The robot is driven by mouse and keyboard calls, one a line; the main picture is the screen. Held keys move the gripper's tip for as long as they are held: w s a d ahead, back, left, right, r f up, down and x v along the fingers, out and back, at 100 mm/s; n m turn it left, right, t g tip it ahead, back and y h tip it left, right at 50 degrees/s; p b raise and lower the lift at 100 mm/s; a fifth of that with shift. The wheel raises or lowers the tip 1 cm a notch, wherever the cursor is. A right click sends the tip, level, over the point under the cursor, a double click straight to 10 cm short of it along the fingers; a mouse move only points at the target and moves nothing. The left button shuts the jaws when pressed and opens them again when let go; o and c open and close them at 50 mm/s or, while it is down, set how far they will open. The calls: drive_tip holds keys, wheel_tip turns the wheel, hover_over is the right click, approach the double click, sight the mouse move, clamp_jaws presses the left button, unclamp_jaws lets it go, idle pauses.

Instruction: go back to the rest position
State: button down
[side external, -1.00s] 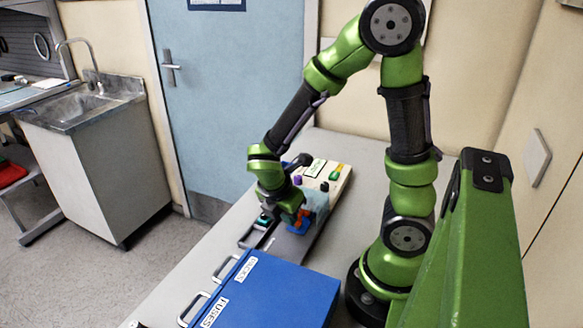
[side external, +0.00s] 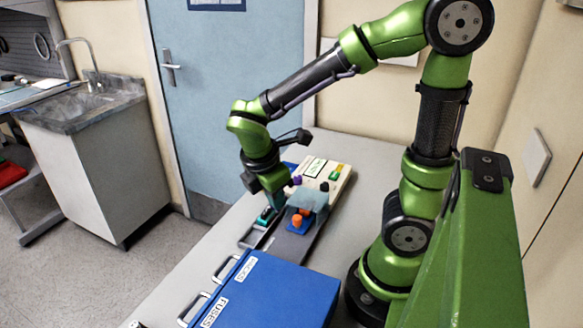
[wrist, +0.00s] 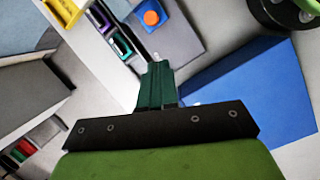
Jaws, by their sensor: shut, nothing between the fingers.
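My gripper (side external: 276,207) hangs above the left side of the bench device in the side view. Its dark teal fingers (wrist: 157,66) are together and empty in the wrist view. An orange knob on a blue base (side external: 298,219) sits on the device's grey plate, just right of my gripper. The knob also shows at the top of the wrist view (wrist: 151,17). A pale panel (side external: 318,172) with purple, black, green and yellow parts lies behind it.
A large blue box (side external: 262,297) with handles and white labels stands in front, and it fills the right of the wrist view (wrist: 250,95). A grey rack with coloured pieces (wrist: 119,42) lies beside the knob. The bench's back right is clear.

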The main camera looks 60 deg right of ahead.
drive_tip(key=s+a+r+m+t+y, duration=0.1)
drive_tip(key=r+m+t, duration=0.3)
drive_tip(key=m, duration=0.4)
drive_tip(key=s+a+r+m+t+y, duration=0.1)
drive_tip(key=a+r+m+t+y, duration=0.2)
drive_tip(key=r+m, duration=0.3)
drive_tip(key=m+y, duration=0.1)
drive_tip(key=m, duration=0.1)
drive_tip(key=shift+a+m+t+y, duration=0.3)
drive_tip(key=shift+t, duration=0.1)
drive_tip(key=c, duration=1.8)
unclamp_jaws()
drive_tip(key=shift+r, duration=0.1)
